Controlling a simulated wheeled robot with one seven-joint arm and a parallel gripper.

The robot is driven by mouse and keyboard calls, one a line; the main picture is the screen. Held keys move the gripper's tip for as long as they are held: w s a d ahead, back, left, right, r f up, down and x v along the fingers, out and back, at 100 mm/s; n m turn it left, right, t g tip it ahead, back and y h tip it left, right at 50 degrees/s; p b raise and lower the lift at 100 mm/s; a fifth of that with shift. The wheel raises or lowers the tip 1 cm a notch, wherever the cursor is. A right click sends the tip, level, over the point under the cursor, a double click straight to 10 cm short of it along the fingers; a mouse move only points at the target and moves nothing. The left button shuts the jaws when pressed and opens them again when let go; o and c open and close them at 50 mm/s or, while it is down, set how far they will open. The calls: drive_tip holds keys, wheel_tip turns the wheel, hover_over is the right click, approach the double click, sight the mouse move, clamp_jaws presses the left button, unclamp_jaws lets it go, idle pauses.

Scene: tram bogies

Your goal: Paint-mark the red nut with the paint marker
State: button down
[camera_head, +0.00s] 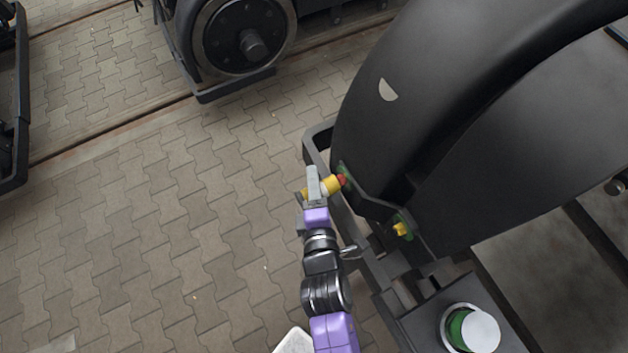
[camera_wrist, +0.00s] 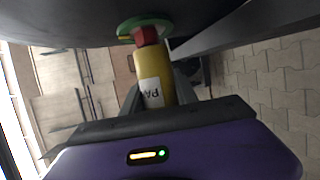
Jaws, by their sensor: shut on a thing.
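The paint marker is a yellow cylinder (camera_head: 331,186) with a white label that shows partly in the wrist view (camera_wrist: 153,80). My gripper (camera_head: 314,184) is shut on it, and a bit of yellow shows on its left side too. The red nut (camera_head: 342,180) sits on a green base at the lower edge of the big dark curved housing. In the wrist view the red nut (camera_wrist: 146,35) is right at the marker's far end. The two look in contact or nearly so; the marker's tip is hidden and I cannot see a paint mark.
A yellow nut (camera_head: 402,229) on a green base is to the lower right. The dark housing (camera_head: 440,110) fills the right side, with a dark frame bar (camera_head: 318,140) close by. A green-and-white round thing (camera_head: 470,328) is at lower right. Open paving (camera_head: 200,230) lies left.

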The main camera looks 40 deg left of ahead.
drive_tip(key=s+b, duration=0.1)
drive_tip(key=s+a+b, duration=0.1)
drive_tip(key=s+b, duration=0.1)
drive_tip(key=s+a+b, duration=0.1)
drive_tip(key=s, duration=0.1)
drive_tip(key=shift+s+a+b, duration=0.1)
drive_tip(key=shift+s+b, duration=0.15)
drive_tip(key=shift+b, duration=0.05)
idle(0.6)
